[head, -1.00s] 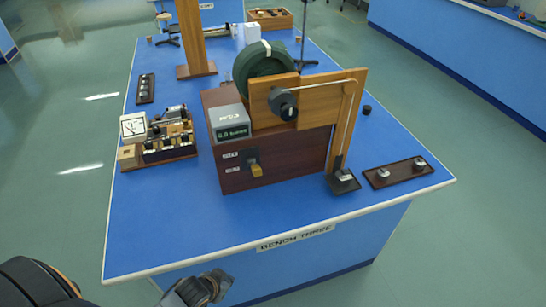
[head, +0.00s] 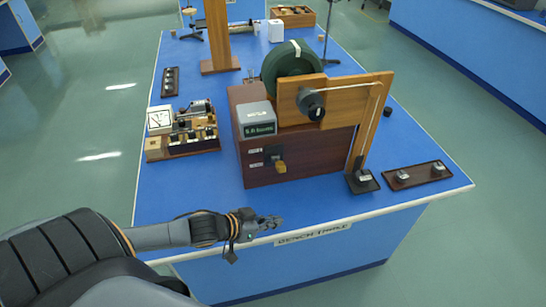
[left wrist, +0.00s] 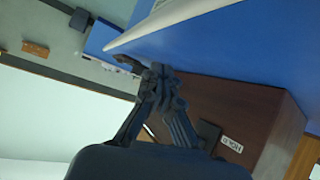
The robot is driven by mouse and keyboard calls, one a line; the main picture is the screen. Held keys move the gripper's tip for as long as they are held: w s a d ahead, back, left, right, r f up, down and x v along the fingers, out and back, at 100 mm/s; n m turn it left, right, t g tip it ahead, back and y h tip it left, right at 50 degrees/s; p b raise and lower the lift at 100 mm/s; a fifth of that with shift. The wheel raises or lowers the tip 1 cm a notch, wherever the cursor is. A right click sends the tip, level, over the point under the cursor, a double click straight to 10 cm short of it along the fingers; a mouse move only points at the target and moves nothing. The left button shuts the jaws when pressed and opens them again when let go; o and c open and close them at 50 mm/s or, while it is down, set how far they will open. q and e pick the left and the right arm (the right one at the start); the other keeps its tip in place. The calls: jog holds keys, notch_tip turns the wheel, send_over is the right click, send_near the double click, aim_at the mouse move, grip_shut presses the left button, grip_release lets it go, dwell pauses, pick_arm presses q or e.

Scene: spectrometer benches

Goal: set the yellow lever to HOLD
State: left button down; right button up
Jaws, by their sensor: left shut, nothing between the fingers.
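The yellow lever (head: 281,167) is on the front of a dark wooden cabinet (head: 310,163), below a dark switch block. It appears to point down. Two small white labels (head: 255,158) sit to its left; their text is too small to read. My left gripper (head: 277,221) is shut and empty, over the bench's front edge, below and in front of the lever, apart from it. In the left wrist view, the gripper (left wrist: 150,70) shows before the cabinet (left wrist: 235,105), with a white label (left wrist: 232,144) to the right. The lever cannot be made out there.
A large green wheel (head: 291,64) and a wooden arm rise above the cabinet. A grey display box (head: 257,120) sits on top. A dark tray (head: 417,175) lies to the right and an instrument with a dial (head: 160,120) to the left. The blue bench top before the cabinet is clear.

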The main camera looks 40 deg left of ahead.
pick_arm(q)
jog(key=w+a+r+h, duration=0.1)
jog(key=a+r+h, duration=0.2)
jog(key=a+r, duration=0.4)
jog(key=w+a+r+m+h, duration=0.1)
jog(key=w+a+r+h, duration=0.1)
jog(key=a+r, duration=0.6)
notch_tip(320, 180, up, 4)
jog(key=shift+r+h, duration=0.25)
jog(key=shift+h, duration=0.45)
jog(key=shift+w, duration=0.15)
send_over(278, 163)
jog(key=a, duration=0.3)
jog(key=f, duration=0.2)
jog(key=shift+s+d+f+p, duration=0.2)
jog(key=shift+d+f, duration=0.1)
jog(key=shift+f, duration=0.35)
jog(key=shift+s+d+f+p, duration=0.1)
jog(key=shift+s+d+f, duration=0.15)
jog(key=shift+f, duration=0.45)
jog(key=shift+s+d+f+p, duration=0.15)
jog(key=shift+d+f, duration=0.15)
jog(key=shift+f, duration=0.35)
